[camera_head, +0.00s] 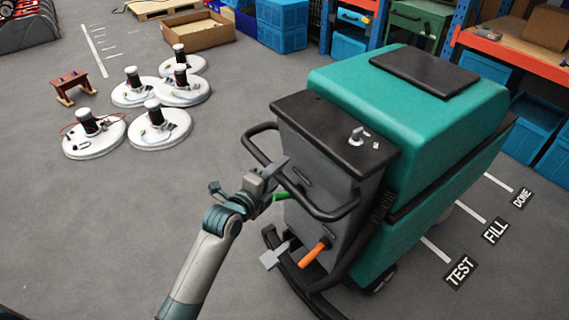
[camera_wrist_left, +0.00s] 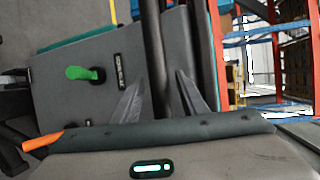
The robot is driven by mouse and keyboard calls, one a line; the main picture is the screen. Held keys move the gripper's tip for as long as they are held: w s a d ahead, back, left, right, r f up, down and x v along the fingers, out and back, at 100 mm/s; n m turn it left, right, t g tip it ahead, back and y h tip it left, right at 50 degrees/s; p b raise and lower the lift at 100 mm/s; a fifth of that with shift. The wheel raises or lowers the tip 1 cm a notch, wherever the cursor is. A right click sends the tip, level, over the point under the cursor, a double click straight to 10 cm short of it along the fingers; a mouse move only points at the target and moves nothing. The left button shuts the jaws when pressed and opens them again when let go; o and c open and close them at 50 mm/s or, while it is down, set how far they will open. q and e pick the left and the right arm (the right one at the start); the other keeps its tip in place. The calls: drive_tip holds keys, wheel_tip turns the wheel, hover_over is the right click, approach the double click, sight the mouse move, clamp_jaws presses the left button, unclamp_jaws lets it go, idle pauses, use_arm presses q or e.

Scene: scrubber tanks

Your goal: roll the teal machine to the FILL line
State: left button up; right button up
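The teal machine (camera_head: 410,105) stands upright on the floor, with a dark grey rear panel (camera_head: 320,185) and a black looped handlebar (camera_head: 262,134). The FILL line (camera_head: 470,211) is a white floor stripe by the FILL label (camera_head: 496,231), to the right of the machine. My left gripper (camera_head: 279,168) is at the handlebar. In the left wrist view, the fingers of my left gripper (camera_wrist_left: 160,92) stand on either side of the dark bar (camera_wrist_left: 154,45), with narrow gaps showing. My right gripper is out of view.
TEST (camera_head: 460,271) and DONE (camera_head: 522,197) labels flank FILL. Shelving with blue bins (camera_head: 535,118) runs along the back and right. Bare floor lies at lower left.

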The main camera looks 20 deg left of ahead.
use_arm(q)
drive_tip(key=shift+x, duration=1.55)
clamp_jaws()
drive_tip(key=shift+f, duration=0.15)
